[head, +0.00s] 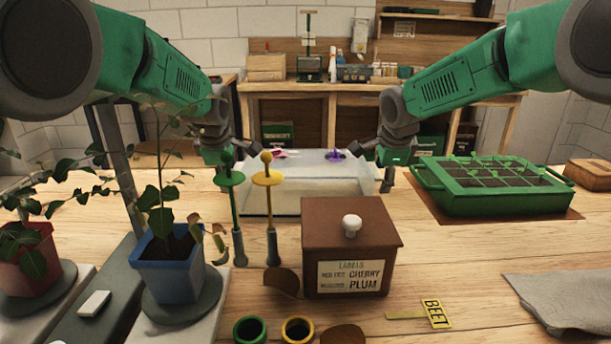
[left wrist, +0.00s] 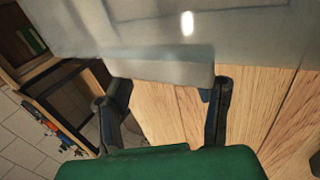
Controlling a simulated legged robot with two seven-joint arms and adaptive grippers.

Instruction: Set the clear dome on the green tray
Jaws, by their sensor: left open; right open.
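The clear dome (head: 315,200), a see-through box-like cover, stands on the table behind the brown box. The green tray (head: 478,203), with small seedlings in cells, sits to the right on a brown mat. My right gripper (head: 387,180) is open at the dome's right end, pointing down; I cannot tell if it touches. My left gripper (head: 240,160) is open near the dome's left end, partly hidden by leaves and markers. In the left wrist view the dome (left wrist: 110,40) fills the top, and a pale flange of it reaches between the open fingers (left wrist: 166,105).
A brown label box (head: 350,245) stands in front of the dome, beside upright green (head: 237,225) and yellow markers (head: 271,225). A blue-potted plant (head: 171,268) is at left. A grey cloth (head: 565,300) lies front right. Bare table lies between dome and tray.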

